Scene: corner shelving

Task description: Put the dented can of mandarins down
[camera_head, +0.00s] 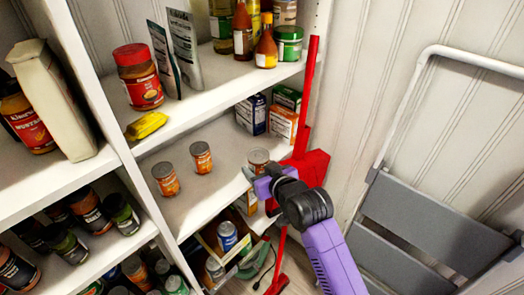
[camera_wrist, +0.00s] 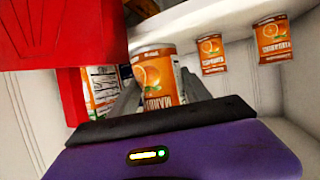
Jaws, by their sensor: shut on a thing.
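The held can of mandarins (camera_head: 258,159) has an orange label and sits between the fingers of my gripper (camera_head: 259,172), at the right end of the middle shelf. In the wrist view the can (camera_wrist: 156,75) shows its orange-fruit label, with a grey finger on either side. I cannot make out the dent, or whether its base touches the shelf. Two similar cans stand on the same shelf (camera_head: 220,179), one at the left (camera_head: 165,179) and one nearer the middle (camera_head: 201,157). Both also show, apart from the held can, in the wrist view (camera_wrist: 211,55).
A red dustpan (camera_head: 312,166) with a long red handle stands close right of my gripper. Boxes (camera_head: 251,114) stand at the shelf's back right. A yellow packet (camera_head: 147,125) lies on the upper shelf's edge. A folded step stool (camera_head: 420,225) leans at right. Bare shelf lies between the cans.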

